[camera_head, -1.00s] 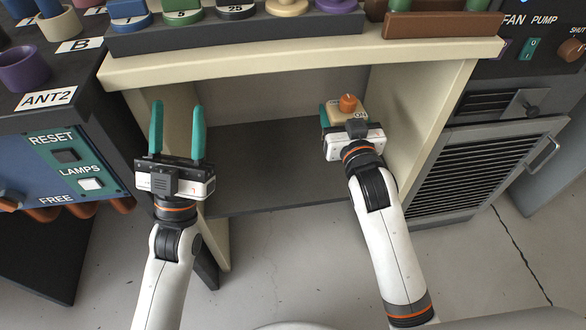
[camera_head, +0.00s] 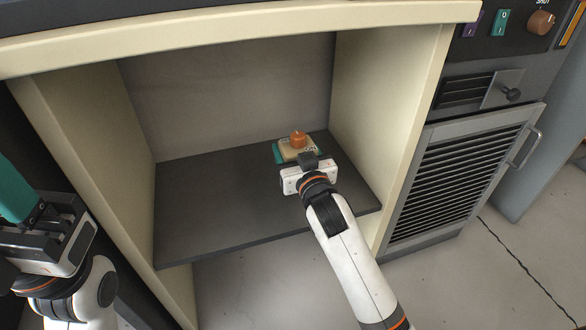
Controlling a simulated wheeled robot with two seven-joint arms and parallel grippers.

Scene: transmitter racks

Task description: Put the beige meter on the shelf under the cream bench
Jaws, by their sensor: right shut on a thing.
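The beige meter (camera_head: 292,152), with an orange knob on top, is inside the open bay of the cream bench (camera_head: 230,30). My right gripper (camera_head: 298,156) is shut on it; a teal finger shows at its left side. The meter is over the right part of the dark shelf (camera_head: 215,210). I cannot tell whether its underside, which is hidden, touches the shelf. My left gripper (camera_head: 18,192) is at the left edge, outside the bay. Only one teal finger shows clearly, so its opening is unclear.
The bench's side walls bound the bay at left and right (camera_head: 385,110). The shelf's left and middle are bare. A louvred grey cabinet (camera_head: 465,175) stands to the right. Pale floor lies in front.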

